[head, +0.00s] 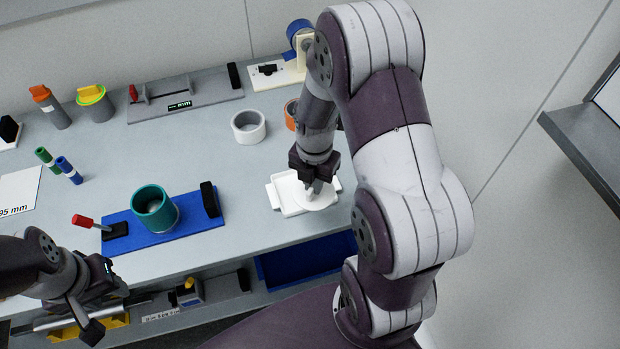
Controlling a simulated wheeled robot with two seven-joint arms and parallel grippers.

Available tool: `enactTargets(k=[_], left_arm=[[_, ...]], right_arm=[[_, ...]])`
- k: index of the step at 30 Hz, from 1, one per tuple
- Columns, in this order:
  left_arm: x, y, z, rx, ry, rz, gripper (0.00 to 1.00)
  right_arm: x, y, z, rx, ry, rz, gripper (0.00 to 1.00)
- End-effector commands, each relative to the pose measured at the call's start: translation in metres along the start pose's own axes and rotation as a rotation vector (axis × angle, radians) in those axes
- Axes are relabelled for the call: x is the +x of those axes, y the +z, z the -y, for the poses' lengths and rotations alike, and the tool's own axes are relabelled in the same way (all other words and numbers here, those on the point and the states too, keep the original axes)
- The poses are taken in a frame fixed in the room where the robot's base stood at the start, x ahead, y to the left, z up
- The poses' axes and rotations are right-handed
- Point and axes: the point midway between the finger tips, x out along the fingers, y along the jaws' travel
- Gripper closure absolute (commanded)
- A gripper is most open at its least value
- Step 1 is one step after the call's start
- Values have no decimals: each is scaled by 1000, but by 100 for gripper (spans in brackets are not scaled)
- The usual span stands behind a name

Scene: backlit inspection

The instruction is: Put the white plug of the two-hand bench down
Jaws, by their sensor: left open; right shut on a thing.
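My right gripper (316,187) points down at the right part of the bench, shut on the white plug (321,203), a round white piece largely hidden under the fingers. The plug is over a shallow white tray (275,198); whether it touches the tray floor I cannot tell, white against white. My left gripper (108,310) is open and empty at the lower left, in front of the bench edge.
A blue fixture (190,229) with a teal ring (154,207) and a red-handled clamp stands left of the tray. A white ring (248,126) and an orange ring (291,114) lie behind it. A blue bin (305,259) sits below the bench's front edge.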

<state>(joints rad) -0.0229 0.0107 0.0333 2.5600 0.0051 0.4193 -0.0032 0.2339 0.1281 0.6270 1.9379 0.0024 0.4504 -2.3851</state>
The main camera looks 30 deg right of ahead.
Motion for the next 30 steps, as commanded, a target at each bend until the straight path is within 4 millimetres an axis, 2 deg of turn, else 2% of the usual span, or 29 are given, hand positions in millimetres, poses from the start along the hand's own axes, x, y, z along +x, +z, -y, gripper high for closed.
enactTargets(k=[4,9,11,18,29,30], left_arm=[[-7,-1,0,0,0,0,57],[-10,-1,0,0,0,0,57],[-11,-1,0,0,0,0,57],[-18,-2,0,0,0,0,57],[-14,-2,0,0,0,0,57],[-14,-2,0,0,0,0,57]], right_arm=[[25,31,-30,1,-2,-2,100],[43,52,-52,2,0,0,100],[48,55,-54,2,-1,-1,100],[84,55,-55,2,-1,-1,100],[91,56,-55,2,1,1,100],[91,56,-55,2,1,1,85]])
